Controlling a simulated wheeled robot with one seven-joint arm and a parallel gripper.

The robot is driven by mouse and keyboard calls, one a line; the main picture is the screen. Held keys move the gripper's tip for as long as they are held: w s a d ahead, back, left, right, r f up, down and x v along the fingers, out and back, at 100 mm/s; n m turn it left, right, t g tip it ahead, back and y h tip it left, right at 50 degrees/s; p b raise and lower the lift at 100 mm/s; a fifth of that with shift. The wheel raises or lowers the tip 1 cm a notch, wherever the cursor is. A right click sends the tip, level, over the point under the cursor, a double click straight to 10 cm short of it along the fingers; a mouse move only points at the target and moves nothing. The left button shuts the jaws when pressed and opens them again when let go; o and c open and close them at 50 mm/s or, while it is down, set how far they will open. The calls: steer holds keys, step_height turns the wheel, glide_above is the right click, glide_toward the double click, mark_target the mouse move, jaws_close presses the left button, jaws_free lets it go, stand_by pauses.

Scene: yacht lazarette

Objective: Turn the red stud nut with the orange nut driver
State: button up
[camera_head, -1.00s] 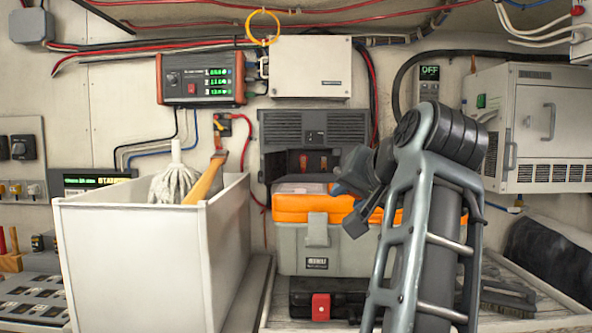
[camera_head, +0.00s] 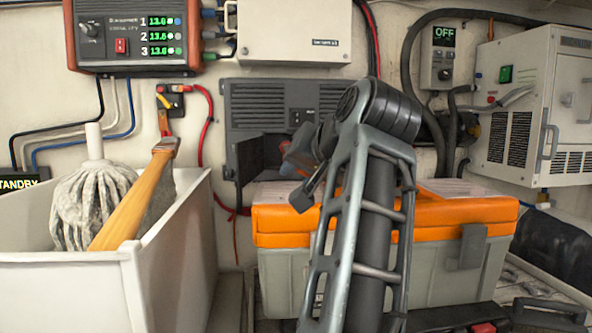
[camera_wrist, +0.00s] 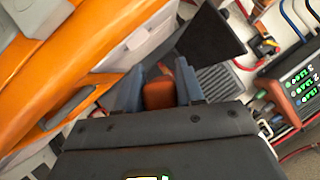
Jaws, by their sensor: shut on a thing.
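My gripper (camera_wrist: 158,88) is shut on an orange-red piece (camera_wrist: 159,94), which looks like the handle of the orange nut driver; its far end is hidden. In the head view my gripper (camera_head: 300,162) is partly hidden by my wrist, in front of the open dark box below the grey vented panel. A black terminal block (camera_head: 170,97) with a red cable is on the wall left of that panel. It also shows in the wrist view (camera_wrist: 265,46), to the right of the gripper and apart from it. I cannot make out the red stud nut on it.
A grey toolbox with an orange lid (camera_head: 460,212) stands behind and below my arm. A white bin (camera_head: 60,290) with a mop (camera_head: 95,205) and an orange-handled tool (camera_head: 130,210) is at left. Cables and a meter (camera_head: 135,40) are on the wall above.

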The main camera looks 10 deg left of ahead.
steer(key=shift+w+a, duration=0.25)
steer(key=shift+w, duration=0.6)
steer(key=shift+w+a, duration=0.25)
steer(key=shift+w, duration=0.55)
steer(key=shift+w+a+r, duration=0.1)
steer(key=shift+w+a, duration=0.05)
steer(key=shift+w, duration=0.5)
steer(key=n+h+p, duration=0.1)
steer(key=p, duration=0.2)
steer(key=shift+s+r, duration=0.1)
steer(key=shift+r, duration=0.05)
steer(key=shift+n+h+p, duration=0.6)
steer(key=shift+h+p, duration=0.1)
steer(key=shift+p, duration=0.4)
steer(key=shift+d+f+n+t+b, duration=0.25)
steer(key=shift+f+n+t+b, duration=0.05)
steer(key=shift+b, duration=0.05)
steer(key=shift+d+n+h, duration=0.1)
steer(key=shift+n+h, duration=0.8)
steer(key=shift+h, duration=0.3)
steer(key=n+t+h, duration=0.1)
steer(key=n+h, duration=0.1)
steer(key=shift+d+n+t, duration=0.15)
steer(key=shift+n+t, duration=0.25)
steer(key=n+h, duration=0.1)
steer(key=n+t+h, duration=0.1)
steer(key=n+h, duration=0.1)
steer(key=shift+d+r+n+t, duration=0.1)
steer(key=shift+r+n+t, duration=0.2)
steer(key=shift+t, duration=0.1)
